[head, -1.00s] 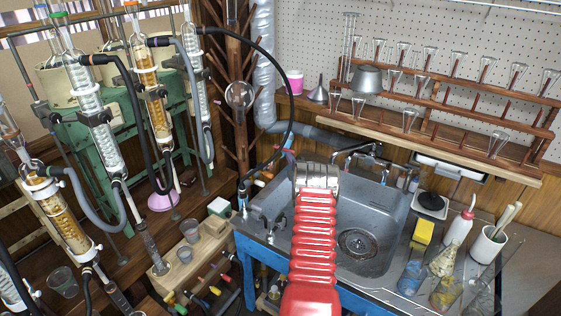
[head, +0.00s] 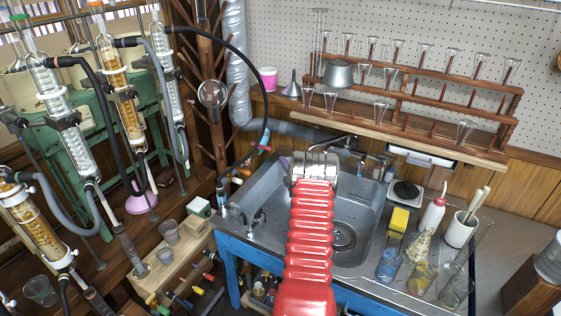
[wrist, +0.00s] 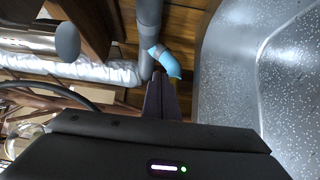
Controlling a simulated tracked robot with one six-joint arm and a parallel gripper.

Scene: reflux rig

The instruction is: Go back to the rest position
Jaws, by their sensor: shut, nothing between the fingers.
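My gripper shows in the wrist view as dark fingers (wrist: 163,80) closed together, with nothing held. In the head view my red-sleeved arm reaches out over the sink, and the fingers cannot be made out clearly beyond its metal end. The steel sink (head: 378,222) lies below and around the arm's end; its pale speckled basin fills the right of the wrist view (wrist: 300,70). A light blue fitting on a grey pipe (wrist: 165,62) appears just past the fingertips in the wrist view.
Glass condensers (head: 66,110) with hoses stand at the left. Wooden racks of glasses (head: 420,110) line the back wall. A yellow sponge (head: 399,219), a white bottle (head: 433,214) and glass cylinders (head: 421,272) stand right of the sink.

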